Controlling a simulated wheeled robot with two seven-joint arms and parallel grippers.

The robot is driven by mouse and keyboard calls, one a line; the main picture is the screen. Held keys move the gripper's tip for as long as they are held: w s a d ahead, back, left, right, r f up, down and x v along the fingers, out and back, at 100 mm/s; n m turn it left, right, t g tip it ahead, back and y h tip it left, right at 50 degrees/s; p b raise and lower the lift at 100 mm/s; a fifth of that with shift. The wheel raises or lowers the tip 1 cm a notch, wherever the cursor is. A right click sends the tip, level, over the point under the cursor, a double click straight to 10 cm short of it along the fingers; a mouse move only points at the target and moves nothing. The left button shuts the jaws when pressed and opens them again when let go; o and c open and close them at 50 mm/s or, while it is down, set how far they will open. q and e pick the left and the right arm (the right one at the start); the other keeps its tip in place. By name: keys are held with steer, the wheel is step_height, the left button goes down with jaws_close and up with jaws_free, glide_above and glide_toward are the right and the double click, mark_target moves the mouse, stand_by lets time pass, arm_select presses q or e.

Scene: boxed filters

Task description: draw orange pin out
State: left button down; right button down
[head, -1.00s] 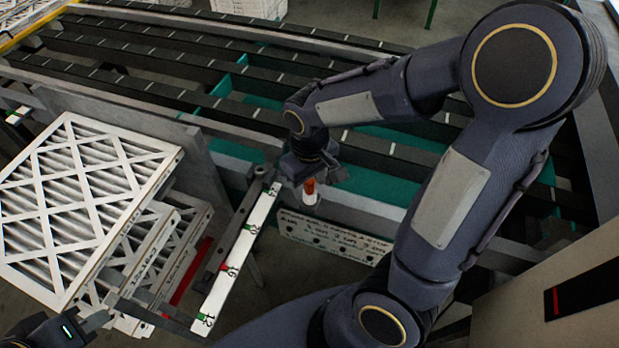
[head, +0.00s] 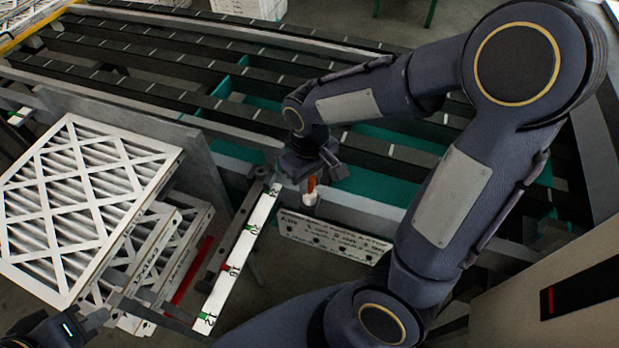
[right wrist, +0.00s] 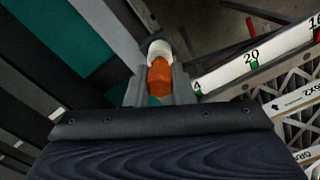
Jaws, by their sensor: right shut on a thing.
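The orange pin (head: 311,186) stands in a white collar (head: 310,198) at the near edge of the conveyor frame, above a white printed plate with holes (head: 335,236). My right gripper (head: 308,176) is at the pin's top, with its fingers on either side of it. In the right wrist view the orange pin (right wrist: 159,77) sits between the two fingers, and the white collar (right wrist: 159,49) shows just beyond it. The right gripper is shut on the pin. The pin's lower end is hidden in the collar. My left gripper (head: 95,322) is partly in view at the lower left, away from the pin; its fingers are unclear.
A white numbered ruler (head: 238,262) runs down beside the pin. Stacked boxed filters (head: 85,190) stand at the left beside a grey upright panel (head: 190,160). Dark rails (head: 180,85) of the conveyor fill the back. A box with a dark panel (head: 545,265) stands at the right.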

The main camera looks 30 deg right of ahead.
steer(key=shift+r+p, duration=2.1)
steer(key=shift+r, duration=0.45)
step_height(320, 180, up, 9)
stand_by(0.4)
